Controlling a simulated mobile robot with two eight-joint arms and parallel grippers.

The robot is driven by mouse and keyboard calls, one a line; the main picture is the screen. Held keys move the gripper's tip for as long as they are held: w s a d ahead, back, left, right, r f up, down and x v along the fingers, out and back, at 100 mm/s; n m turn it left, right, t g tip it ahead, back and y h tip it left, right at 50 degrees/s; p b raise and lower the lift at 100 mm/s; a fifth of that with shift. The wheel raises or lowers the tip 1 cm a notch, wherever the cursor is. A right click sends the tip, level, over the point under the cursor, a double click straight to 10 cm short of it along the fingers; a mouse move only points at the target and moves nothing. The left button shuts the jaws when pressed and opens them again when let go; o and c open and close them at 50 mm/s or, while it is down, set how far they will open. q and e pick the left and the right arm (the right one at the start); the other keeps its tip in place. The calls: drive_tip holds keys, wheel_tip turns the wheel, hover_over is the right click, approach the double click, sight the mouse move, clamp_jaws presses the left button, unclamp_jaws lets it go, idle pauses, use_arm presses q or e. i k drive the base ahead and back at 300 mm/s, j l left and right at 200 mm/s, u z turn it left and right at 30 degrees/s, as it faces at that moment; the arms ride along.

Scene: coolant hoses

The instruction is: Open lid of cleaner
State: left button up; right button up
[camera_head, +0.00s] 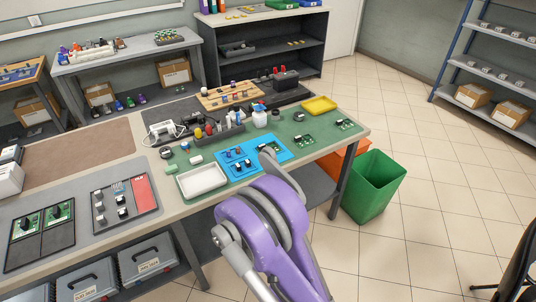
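A small white bottle with a blue top (259,115), which looks like the cleaner, stands upright near the back edge of the green mat (320,146). It is too small to tell whether its lid is open or shut. One of my purple and grey arms rises from the bottom middle, in front of the bench. Its grey far end overlaps the blue tray (228,172) in the picture, short of the bottle. I cannot make out gripper fingers on it. My other arm does not show.
Several small parts and a dark organizer (218,132) stand left of the bottle. A yellow tray (319,105) lies to its right, a white tray (202,181) nearer the front. A green bin (374,187) stands on the floor right of the bench (176,219). Floor at right is mostly clear.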

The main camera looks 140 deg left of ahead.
sight(260, 106)
drive_tip(key=u, duration=5.35)
